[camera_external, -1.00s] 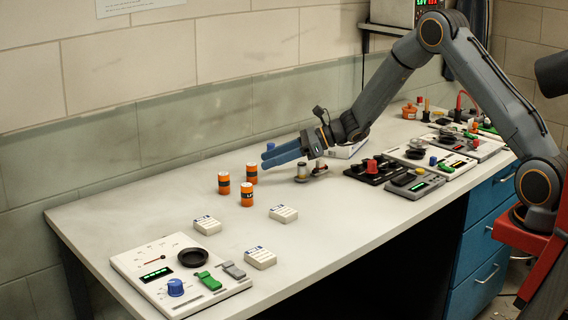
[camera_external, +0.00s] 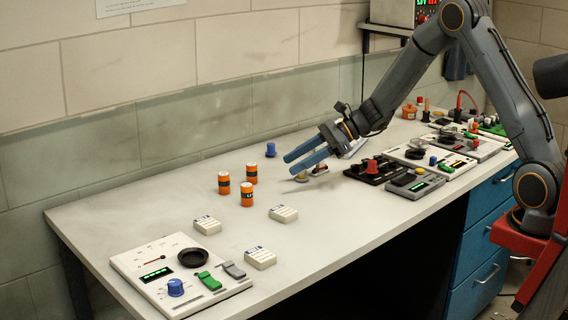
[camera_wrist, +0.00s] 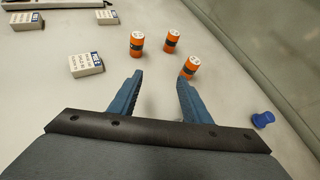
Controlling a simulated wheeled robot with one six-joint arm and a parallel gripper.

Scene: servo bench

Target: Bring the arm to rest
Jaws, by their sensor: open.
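My gripper (camera_external: 292,164) has two blue fingers and hangs above the bench top, right of the orange cylinders. In the wrist view the fingers of my gripper (camera_wrist: 160,88) stand apart with nothing between them. My arm reaches in from the right and is bent at a high elbow. Three orange cylinders with dark bands, one of them in front (camera_external: 247,194), stand upright on the bench (camera_external: 330,225). In the wrist view the nearest orange cylinder (camera_wrist: 188,67) appears just beyond the right fingertip; I cannot tell the gap.
A blue knob-like piece (camera_external: 270,150) stands near the wall. White boxes (camera_external: 283,213) lie in front of the cylinders. A white panel (camera_external: 180,275) with a blue knob is at the front left. Dark and white instrument panels (camera_external: 375,170) crowd the right. Small parts (camera_external: 319,170) lie below my gripper.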

